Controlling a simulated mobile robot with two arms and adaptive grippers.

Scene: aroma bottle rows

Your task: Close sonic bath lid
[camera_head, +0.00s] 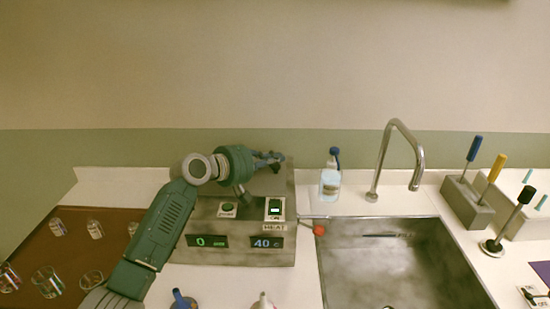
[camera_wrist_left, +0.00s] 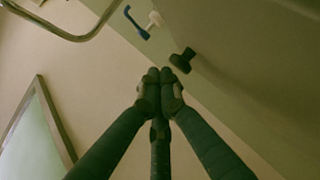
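The sonic bath (camera_head: 240,250) is a grey metal box left of the sink, with lit displays reading 0 and 40 C on its front. A grey panel at its back, which looks like the raised lid (camera_head: 284,180), stands behind my left gripper (camera_head: 268,160); my arm hides much of it and the bath's top. In the left wrist view, my left gripper (camera_wrist_left: 160,75) has its fingertips together with nothing visible between them. A dark knob (camera_wrist_left: 182,60) on a grey-green surface (camera_wrist_left: 240,75) is just beyond the fingertips, seemingly apart from them. My right gripper is out of view.
A wash bottle with blue cap (camera_head: 330,183), a tap (camera_head: 380,165) and a sink (camera_head: 400,265) are right of the bath. Several glass vessels stand on a brown mat (camera_head: 100,250) at left. Blue (camera_head: 183,300) and white (camera_head: 262,301) tops show at the front edge.

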